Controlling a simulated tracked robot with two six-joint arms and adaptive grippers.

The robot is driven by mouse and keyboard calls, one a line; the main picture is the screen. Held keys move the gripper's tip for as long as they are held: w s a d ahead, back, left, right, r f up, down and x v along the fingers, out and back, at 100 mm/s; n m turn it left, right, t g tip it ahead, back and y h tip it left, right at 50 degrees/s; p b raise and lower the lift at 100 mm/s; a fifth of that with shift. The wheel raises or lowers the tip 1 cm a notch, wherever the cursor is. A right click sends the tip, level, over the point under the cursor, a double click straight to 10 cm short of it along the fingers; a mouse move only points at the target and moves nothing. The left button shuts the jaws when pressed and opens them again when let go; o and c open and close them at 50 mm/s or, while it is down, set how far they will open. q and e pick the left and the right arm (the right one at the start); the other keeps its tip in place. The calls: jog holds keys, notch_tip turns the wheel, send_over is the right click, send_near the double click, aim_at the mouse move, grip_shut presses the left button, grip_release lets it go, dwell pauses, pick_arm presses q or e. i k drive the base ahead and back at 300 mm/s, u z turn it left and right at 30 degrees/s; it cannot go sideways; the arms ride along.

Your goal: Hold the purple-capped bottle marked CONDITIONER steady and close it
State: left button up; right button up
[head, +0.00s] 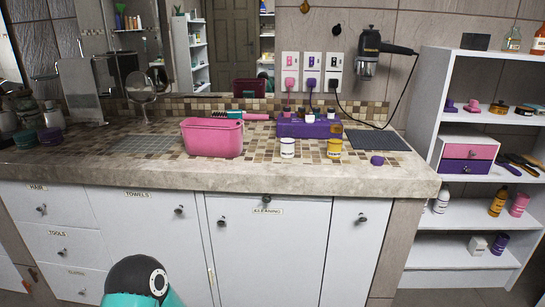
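I cannot make out any bottle marked CONDITIONER; labels are too small to read. A small purple round piece, possibly a cap (377,160), lies on the right part of the counter. A white jar (287,148) and a yellow jar (334,148) stand left of it. A purple bottle (500,244) stands on a lower shelf at the right, its marking unreadable. Neither of my grippers is in view; only a teal and black part of my own arm shows at the bottom edge.
A pink tub (212,137) and a purple box (309,125) with cords stand on the stone counter (100,170). A hair dryer (370,55) hangs on the wall, its cord reaching down. A white shelf unit (440,110) stands right. The counter's front edge is mostly clear.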

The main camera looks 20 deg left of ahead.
aim_at(287, 139)
jog(key=u, duration=0.4)
jog(key=i, duration=1)
jog(key=u, duration=0.4)
jog(key=k, duration=1)
jog(key=z, duration=0.45)
jog(key=i, duration=0.65)
